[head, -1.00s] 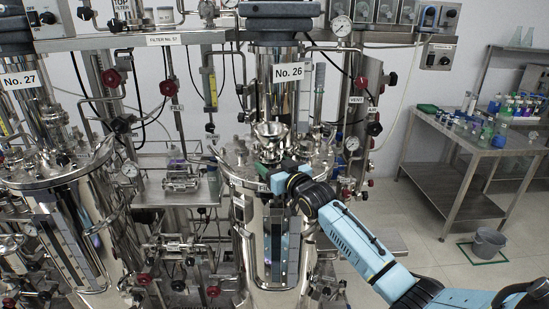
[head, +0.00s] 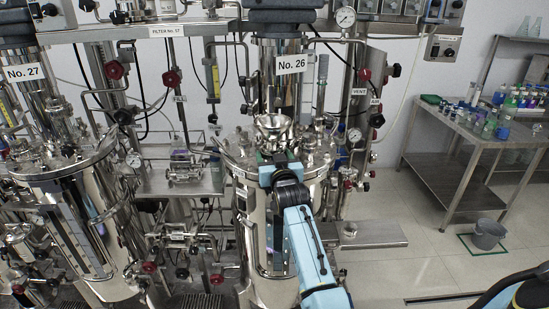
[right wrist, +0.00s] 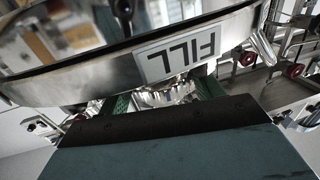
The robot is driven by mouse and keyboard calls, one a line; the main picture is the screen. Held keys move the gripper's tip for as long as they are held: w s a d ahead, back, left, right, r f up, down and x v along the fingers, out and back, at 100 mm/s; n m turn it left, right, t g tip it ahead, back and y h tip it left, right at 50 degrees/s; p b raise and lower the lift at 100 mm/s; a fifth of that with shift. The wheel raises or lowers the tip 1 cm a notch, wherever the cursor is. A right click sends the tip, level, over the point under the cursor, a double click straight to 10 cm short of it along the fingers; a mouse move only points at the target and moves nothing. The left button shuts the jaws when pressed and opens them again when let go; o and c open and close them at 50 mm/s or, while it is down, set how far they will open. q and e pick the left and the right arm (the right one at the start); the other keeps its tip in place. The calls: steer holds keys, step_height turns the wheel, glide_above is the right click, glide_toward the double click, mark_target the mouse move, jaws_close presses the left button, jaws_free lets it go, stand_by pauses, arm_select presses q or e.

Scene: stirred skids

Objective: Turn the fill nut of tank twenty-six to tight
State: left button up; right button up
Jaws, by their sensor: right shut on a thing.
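Tank twenty-six (head: 256,225) is a shiny steel vessel in the middle of the head view, with a "No. 26" plate (head: 290,64) above it. A steel funnel-shaped fitting (head: 273,128) stands over its lid. My right gripper (head: 274,158) is at the lid's front, just below that fitting; its fingertips are hard to see there. In the right wrist view, its green fingers (right wrist: 166,97) are shut on a shiny ribbed metal nut (right wrist: 162,98). An upside-down "FILL" label (right wrist: 180,55) is right beside this fill nut. My left gripper is not in view.
Tank twenty-seven (head: 75,215) stands to the left, with pipes and red-knobbed valves between the tanks. Vent piping (head: 352,110) rises close on the right. A steel table (head: 470,135) with bottles and a grey bucket (head: 488,234) are farther right, with open floor before them.

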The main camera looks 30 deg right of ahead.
stand_by(0.4)
steer(key=o, duration=1)
steer(key=b+v, duration=0.1)
steer(key=v, duration=1.2)
steer(key=shift+s+a, duration=0.15)
steer(key=shift+a, duration=0.05)
